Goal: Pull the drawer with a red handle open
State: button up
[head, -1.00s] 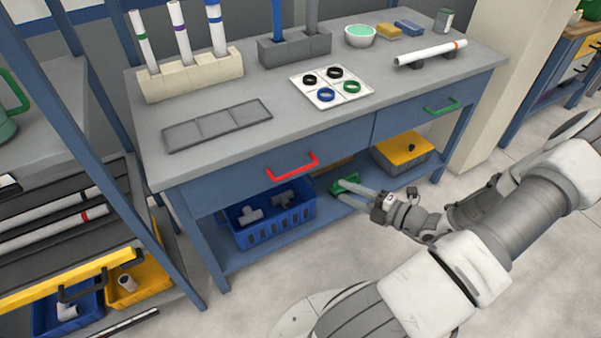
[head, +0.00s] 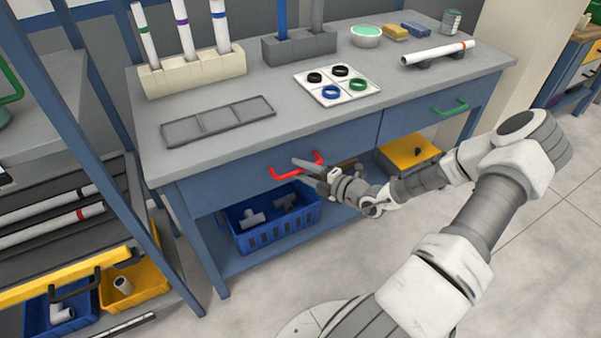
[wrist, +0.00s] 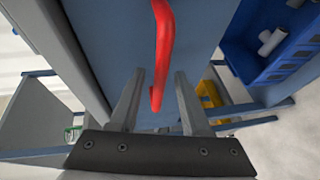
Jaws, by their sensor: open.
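The drawer (head: 230,187) with the red handle is the left one under the workbench top, and it looks shut. Its red handle (head: 283,175) is partly covered by my gripper in the head view. My gripper (head: 303,168) is open at the handle's right part. In the wrist view the red handle (wrist: 161,50) runs down from the top edge, and its lower end lies between the two open fingers of my gripper (wrist: 155,90). I cannot tell whether a finger touches it.
A second drawer with a green handle (head: 449,107) is to the right. A blue crate (head: 275,230) with pipe fittings and a yellow-lidded box (head: 408,152) are on the lower shelf. A rack (head: 75,200) stands close on the left. Floor in front is clear.

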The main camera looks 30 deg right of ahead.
jog(key=shift+w+a, duration=0.1)
jog(key=shift+w, duration=0.05)
jog(key=shift+c, duration=0.3)
grip_shut()
dwell(1.1)
